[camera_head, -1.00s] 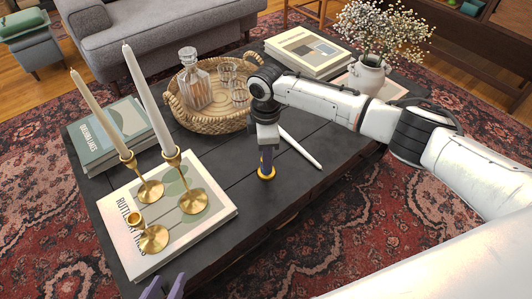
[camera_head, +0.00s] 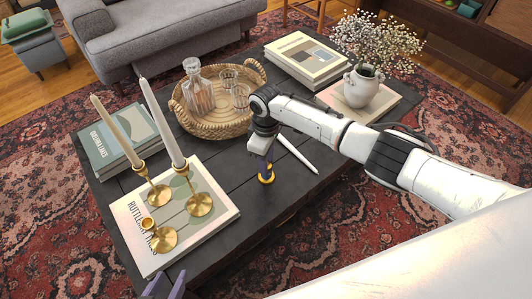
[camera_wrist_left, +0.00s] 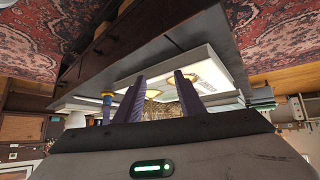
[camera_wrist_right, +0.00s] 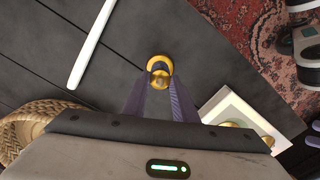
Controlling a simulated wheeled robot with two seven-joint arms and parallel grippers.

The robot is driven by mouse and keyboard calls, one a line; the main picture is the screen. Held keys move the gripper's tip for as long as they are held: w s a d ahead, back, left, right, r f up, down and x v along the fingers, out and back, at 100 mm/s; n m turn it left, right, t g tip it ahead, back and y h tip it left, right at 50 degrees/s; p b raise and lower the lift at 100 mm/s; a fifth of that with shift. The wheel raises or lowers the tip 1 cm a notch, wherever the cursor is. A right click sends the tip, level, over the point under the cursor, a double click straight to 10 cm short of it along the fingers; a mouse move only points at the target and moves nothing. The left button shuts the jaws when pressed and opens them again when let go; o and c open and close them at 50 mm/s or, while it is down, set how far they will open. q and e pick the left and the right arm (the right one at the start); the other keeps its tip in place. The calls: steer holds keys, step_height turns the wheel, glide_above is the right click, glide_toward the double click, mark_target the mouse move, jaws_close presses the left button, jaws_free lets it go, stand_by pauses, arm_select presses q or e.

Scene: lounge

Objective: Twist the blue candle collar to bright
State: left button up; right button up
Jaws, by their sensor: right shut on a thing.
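A small brass candle holder (camera_head: 265,179) with a dark blue collar stands upright on the black coffee table, near its front edge. It also shows in the right wrist view (camera_wrist_right: 159,66) and, with its blue collar, in the left wrist view (camera_wrist_left: 107,98). My right gripper (camera_head: 265,168) points down and is shut on the blue candle collar, its purple fingers (camera_wrist_right: 158,82) on either side. The fingers hide part of the collar. My left gripper (camera_head: 165,286) is open and empty at the bottom edge of the head view, its two fingers apart in its wrist view (camera_wrist_left: 160,80).
A white taper (camera_head: 297,153) lies just beyond the holder. Brass candlesticks, two with tapers (camera_head: 163,124), stand on a white book (camera_head: 133,240) at left. A woven tray (camera_head: 225,131) with a decanter (camera_head: 198,92) and glasses is behind. A flower vase (camera_head: 362,86) stands back right.

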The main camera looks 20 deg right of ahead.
steer(key=shift+r+m+p, duration=0.25)
steer(key=shift+m+p, duration=0.45)
steer(key=shift+m, duration=0.3)
steer(key=shift+m+p, duration=0.6)
steer(key=shift+m, duration=0.3)
steer(key=m+p, duration=0.2)
steer(key=m, duration=0.2)
steer(key=shift+f+m, duration=0.1)
steer(key=shift+m, duration=0.2)
steer(key=m, duration=0.2)
steer(key=shift+m+p, duration=0.4)
steer(key=m, duration=0.2)
steer(key=shift+m+p, duration=0.3)
steer(key=shift+w+m, duration=0.1)
steer(key=shift+m, duration=2.1)
steer(key=o, duration=1.1)
steer(key=shift+f, duration=0.1)
